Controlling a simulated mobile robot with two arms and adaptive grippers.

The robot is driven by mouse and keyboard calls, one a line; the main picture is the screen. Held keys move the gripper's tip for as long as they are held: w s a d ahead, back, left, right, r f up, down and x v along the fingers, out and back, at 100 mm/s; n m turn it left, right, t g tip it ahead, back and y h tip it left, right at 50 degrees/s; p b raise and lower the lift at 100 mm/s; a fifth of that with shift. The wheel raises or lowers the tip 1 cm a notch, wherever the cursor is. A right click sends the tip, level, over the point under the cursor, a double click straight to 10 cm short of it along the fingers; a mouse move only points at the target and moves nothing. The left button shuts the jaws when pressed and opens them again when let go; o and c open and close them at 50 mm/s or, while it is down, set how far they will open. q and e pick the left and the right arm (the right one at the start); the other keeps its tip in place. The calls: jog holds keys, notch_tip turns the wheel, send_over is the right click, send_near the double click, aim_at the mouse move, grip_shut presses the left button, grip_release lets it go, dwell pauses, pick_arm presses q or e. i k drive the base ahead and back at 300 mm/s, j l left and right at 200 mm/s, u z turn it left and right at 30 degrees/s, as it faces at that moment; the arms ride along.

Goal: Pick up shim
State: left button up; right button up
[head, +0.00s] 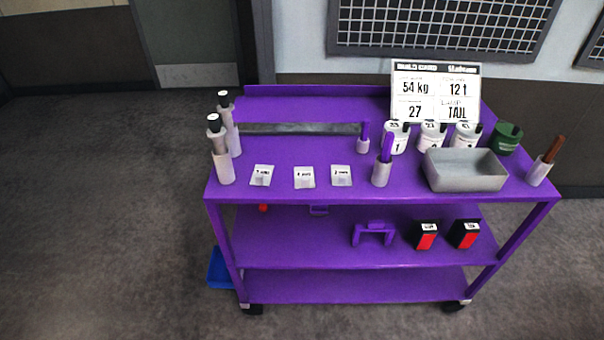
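Three small pale pieces with printed labels lie in a row on the purple cart's top (290,110): a left one (261,176), a middle one (304,178) and a right one (341,176). They may be shims, but their labels are too small to read surely. A long flat grey strip (300,129) lies behind them. I cannot tell which piece the task calls the shim. Neither of my grippers is in view.
Two black-capped tubes (223,160) stand at the left. The front left strip is mostly clear.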

aim_at(341, 175)
jog(key=u, duration=5)
jog(key=k, duration=0.55)
jog(key=k+z, duration=0.1)
jog(key=z, duration=3.5)
